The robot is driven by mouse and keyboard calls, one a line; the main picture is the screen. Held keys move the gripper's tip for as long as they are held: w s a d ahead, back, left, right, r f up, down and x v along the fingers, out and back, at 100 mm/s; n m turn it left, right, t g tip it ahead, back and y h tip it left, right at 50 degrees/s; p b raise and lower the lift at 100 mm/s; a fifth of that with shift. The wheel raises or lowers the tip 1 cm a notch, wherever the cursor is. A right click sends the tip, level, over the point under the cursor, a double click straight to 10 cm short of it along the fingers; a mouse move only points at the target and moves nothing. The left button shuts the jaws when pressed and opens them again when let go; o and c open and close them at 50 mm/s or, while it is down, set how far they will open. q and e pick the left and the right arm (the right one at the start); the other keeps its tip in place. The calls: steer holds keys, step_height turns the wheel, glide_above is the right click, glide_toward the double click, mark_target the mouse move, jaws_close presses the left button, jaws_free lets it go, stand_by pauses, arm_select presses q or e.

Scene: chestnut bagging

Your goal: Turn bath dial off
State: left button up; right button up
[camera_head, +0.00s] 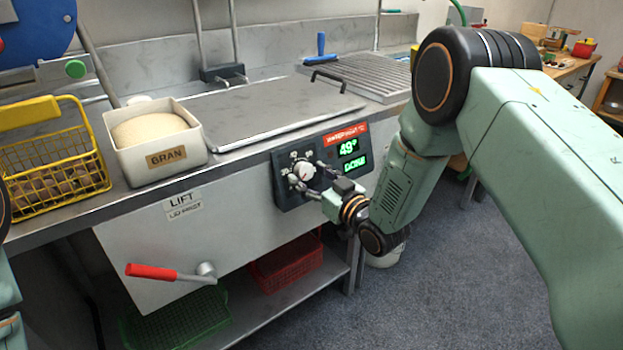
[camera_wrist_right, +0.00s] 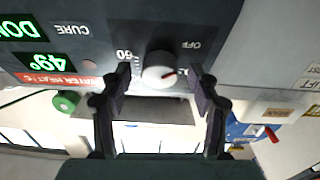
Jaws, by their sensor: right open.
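The bath dial (camera_head: 303,170) is a round white knob on the dark control panel (camera_head: 287,200) at the front of the steel bath. In the wrist view the gripper (camera_wrist_right: 160,76) shows gaps between each finger and the knob. My left gripper is out of view.
The panel's green display (camera_head: 352,156) reads 49°. A bran box (camera_head: 160,158) and a yellow wire basket (camera_head: 60,190) stand left on the counter. A red-handled lift lever (camera_head: 165,272) sticks out below. The bath lid (camera_head: 270,110) lies flat. Open floor lies right.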

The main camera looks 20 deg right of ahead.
steer(key=shift+r, duration=0.1)
steer(key=shift+c, duration=0.9)
steer(key=c, duration=1)
steer(key=shift+d+n+y, duration=0.1)
steer(key=shift+n+y, duration=0.4)
steer(key=shift+n, duration=0.4)
steer(key=o, duration=1.2)
steer(key=shift+s, duration=0.1)
